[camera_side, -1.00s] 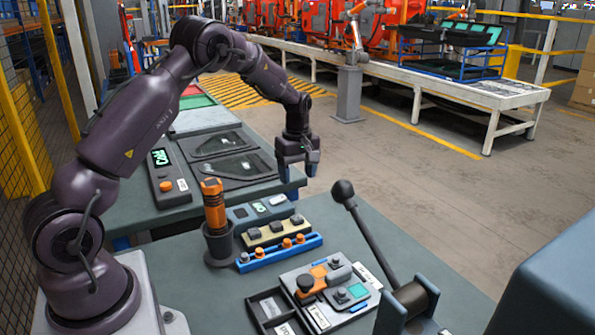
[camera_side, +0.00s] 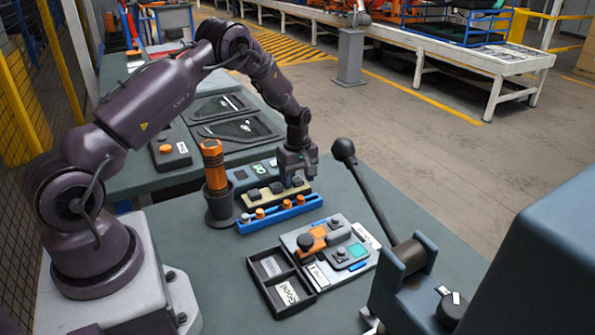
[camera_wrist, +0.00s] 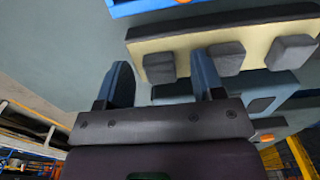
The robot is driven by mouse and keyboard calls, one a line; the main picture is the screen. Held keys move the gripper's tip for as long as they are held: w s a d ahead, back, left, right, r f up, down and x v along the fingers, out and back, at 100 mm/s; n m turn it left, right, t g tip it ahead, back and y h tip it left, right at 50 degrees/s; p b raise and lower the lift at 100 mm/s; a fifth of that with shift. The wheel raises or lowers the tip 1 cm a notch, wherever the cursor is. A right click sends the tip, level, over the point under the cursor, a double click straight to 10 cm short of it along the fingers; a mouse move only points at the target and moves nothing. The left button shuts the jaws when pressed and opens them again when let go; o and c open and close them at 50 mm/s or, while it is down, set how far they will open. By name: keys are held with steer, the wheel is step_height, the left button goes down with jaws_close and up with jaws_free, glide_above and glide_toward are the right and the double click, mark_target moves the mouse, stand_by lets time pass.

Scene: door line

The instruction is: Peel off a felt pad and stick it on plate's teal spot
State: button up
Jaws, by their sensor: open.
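A cream strip (camera_side: 265,199) carries three dark felt pads, with the end pad (camera_side: 297,181) nearest my gripper. My gripper (camera_side: 296,178) is open and low over the strip's right end. In the wrist view, the open fingers (camera_wrist: 165,82) appear on either side of the end pad (camera_wrist: 160,68) on the cream strip (camera_wrist: 190,38). I cannot tell whether they reach down around it or touch it. The pale plate (camera_side: 322,271) lies to the front right, with a bare teal spot (camera_side: 357,250) and an orange clamp (camera_side: 312,241) on it.
A blue rail with orange knobs (camera_side: 280,215) lies just in front of the strip. A dark cup with an orange-handled tool (camera_side: 214,185) stands to its left. A dark divided tray (camera_side: 283,284) adjoins the plate. A tall black-knobbed lever (camera_side: 370,196) rises right of the plate.

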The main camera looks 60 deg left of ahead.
mark_target(297, 179)
jaws_close()
stand_by(0.4)
steer(key=shift+r, duration=0.25)
steer(key=shift+r, duration=2.95)
